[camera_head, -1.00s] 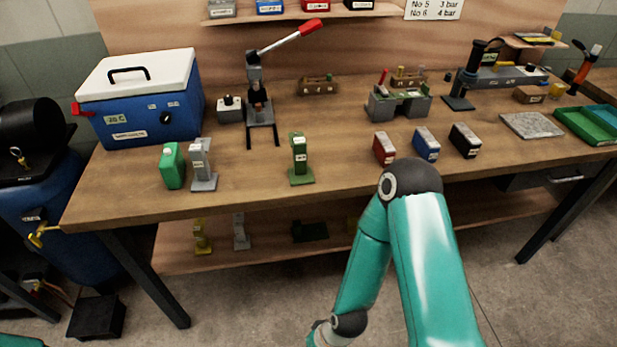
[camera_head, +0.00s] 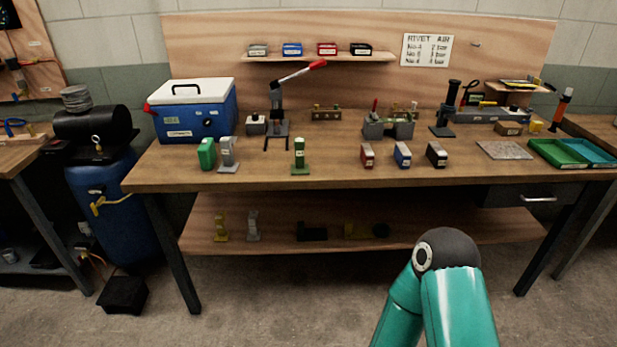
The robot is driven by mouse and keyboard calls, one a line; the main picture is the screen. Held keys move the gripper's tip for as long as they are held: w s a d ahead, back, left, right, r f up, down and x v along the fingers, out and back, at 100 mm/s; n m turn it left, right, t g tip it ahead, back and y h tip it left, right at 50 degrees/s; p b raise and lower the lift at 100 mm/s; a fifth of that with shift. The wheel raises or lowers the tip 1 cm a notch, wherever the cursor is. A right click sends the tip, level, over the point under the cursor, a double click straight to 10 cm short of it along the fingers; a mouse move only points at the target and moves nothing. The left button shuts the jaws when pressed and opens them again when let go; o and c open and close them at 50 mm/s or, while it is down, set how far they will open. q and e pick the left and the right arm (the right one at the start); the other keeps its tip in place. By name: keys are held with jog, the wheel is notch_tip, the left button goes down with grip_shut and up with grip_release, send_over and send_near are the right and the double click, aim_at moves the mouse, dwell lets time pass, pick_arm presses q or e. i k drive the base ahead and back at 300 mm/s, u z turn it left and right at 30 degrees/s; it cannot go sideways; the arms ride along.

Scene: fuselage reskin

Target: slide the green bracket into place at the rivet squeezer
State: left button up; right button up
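The green bracket (camera_head: 299,156) stands upright on the workbench, near its front edge, left of the middle. A brighter green block (camera_head: 206,153) stands further left, against a grey bracket (camera_head: 228,154). The rivet squeezer (camera_head: 277,110), with a red-tipped lever raised to the right, stands behind the green bracket, a little to its left. Two dark rails reach from its base toward the front. The green bracket is apart from it. One teal arm of mine is at the bottom right, below the bench front. Neither gripper is in view.
A blue cooler (camera_head: 196,110) stands left of the squeezer. Red, blue and black boxes (camera_head: 402,154) stand right of the bracket. A grey slab (camera_head: 505,150) and green tray (camera_head: 556,153) lie further right. A lower shelf (camera_head: 350,208) holds more brackets. Bench space around the bracket is clear.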

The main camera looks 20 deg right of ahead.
aim_at(300, 168)
jog(key=u, duration=0.4)
jog(key=i, duration=1.2)
jog(key=z, duration=0.4)
jog(key=i, duration=0.55)
jog(key=z, duration=0.5)
jog(key=k, duration=0.9)
jog(key=z, duration=0.2)
jog(key=i, duration=0.9)
jog(key=u, duration=0.1)
